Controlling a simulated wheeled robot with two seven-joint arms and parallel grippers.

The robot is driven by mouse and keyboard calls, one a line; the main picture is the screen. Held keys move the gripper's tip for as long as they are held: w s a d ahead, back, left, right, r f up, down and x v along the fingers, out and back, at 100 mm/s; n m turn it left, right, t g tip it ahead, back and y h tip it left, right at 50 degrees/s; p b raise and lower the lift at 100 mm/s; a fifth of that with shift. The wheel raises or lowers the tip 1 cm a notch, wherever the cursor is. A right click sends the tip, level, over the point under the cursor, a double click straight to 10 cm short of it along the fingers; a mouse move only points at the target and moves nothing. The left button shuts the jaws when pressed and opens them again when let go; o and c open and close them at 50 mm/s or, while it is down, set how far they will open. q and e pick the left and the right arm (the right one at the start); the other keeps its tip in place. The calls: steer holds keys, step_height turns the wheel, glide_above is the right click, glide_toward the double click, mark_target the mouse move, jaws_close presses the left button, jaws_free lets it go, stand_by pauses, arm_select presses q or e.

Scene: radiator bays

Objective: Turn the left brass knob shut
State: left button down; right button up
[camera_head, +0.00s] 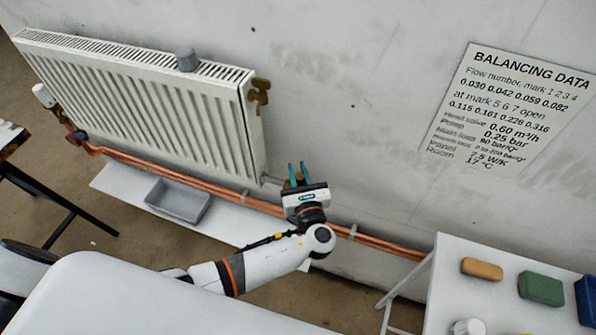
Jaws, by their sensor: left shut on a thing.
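A white radiator (140,100) hangs on the wall at the left. My left gripper (298,172), with teal fingers, is beside the radiator's lower right corner, just above the copper pipes. It is shut on a small brass-coloured part between the fingers, which looks like a brass knob; the fingers hide most of it, so its turn position cannot be told. A short pipe stub runs from the radiator's lower corner toward it. Another brass fitting (259,92) sits higher on the radiator's right end, apart from the gripper. My right gripper is not in view.
Copper pipes (385,245) run low along the wall. A grey tray (178,201) lies on a white sheet (122,186) below the radiator. A grey cylinder (187,59) stands on the radiator. A white table (455,265) at the right holds several blocks.

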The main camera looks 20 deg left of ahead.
arm_select(q)
steer(key=shift+m+t+h, duration=0.3)
steer(key=shift+m+h, duration=0.1)
steer(key=shift+h, duration=0.2)
